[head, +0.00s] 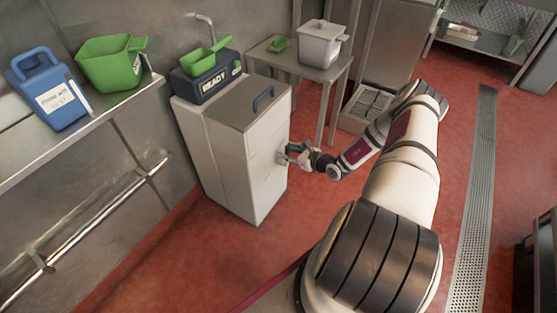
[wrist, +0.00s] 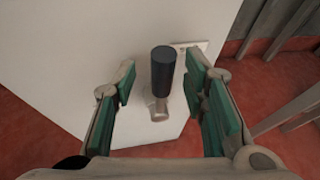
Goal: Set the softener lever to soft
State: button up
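The softener is a white cabinet (head: 245,150) with a metal lid; its side also fills much of the wrist view (wrist: 70,60). The lever has a dark cylindrical grip (wrist: 163,68) on a pale metal stem (wrist: 158,106) and stands out from the cabinet side. A small light label plate (wrist: 190,47) is behind it, its marks unreadable. My gripper (wrist: 160,90) is open, with green-padded fingers on both sides of the lever and gaps to each. In the head view my gripper (head: 291,152) is at the cabinet's right side and hides the lever.
A dark box reading READY (head: 213,84) with a green scoop (head: 207,60) stands on the cabinet's back. A shelf at left holds a blue jug (head: 48,90) and green scoop (head: 110,65).

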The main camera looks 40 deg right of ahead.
jog(key=p+v, duration=0.3)
jog(key=v, duration=0.2)
jog(key=shift+s+r, duration=0.15)
jog(key=shift+s, duration=0.1)
dwell(0.3)
